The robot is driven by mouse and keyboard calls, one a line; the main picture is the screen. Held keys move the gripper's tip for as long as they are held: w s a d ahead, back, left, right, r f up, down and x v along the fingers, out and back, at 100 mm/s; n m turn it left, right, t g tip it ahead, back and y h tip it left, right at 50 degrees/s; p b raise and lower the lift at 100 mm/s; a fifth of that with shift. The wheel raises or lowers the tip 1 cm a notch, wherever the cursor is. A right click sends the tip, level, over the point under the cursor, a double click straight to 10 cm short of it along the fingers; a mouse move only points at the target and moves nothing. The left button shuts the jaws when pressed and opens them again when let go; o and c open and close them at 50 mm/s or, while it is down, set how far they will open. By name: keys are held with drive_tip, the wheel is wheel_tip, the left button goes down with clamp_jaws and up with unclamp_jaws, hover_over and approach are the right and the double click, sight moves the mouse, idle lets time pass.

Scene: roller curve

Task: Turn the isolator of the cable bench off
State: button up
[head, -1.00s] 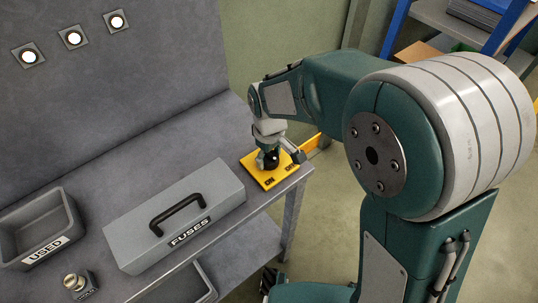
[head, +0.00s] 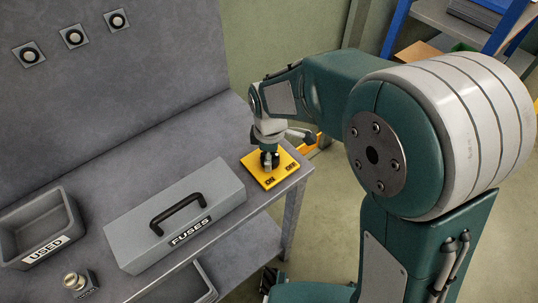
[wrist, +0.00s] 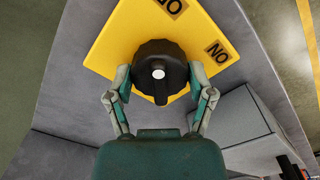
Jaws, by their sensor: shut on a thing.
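The isolator is a round black knob (wrist: 160,62) on a yellow plate (head: 256,170) at the bench's right end. The plate bears an ON label (wrist: 217,51), upside down in the wrist view, and a second label (wrist: 172,5) cut by the top edge; in the head view it looks like OFF (head: 291,167). My gripper (head: 269,155) reaches down onto the knob. In the wrist view its two fingers (wrist: 160,84) are shut on opposite sides of the knob. A narrow ridge on the knob points toward my palm. Three round lamps (head: 75,37) on the back panel are unlit.
A grey FUSES case (head: 207,180) with a black handle lies left of the plate. Further left are a grey USED bin (head: 68,210) and a small brass-topped knob (head: 75,281). Blue shelving (head: 397,28) stands behind my arm. Bare bench lies behind the case.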

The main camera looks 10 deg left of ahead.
drive_tip(key=shift+d+f, duration=0.1)
idle(0.3)
drive_tip(key=o, duration=1.1)
wheel_tip(320, 180, up, 12)
drive_tip(key=shift+w, duration=0.1)
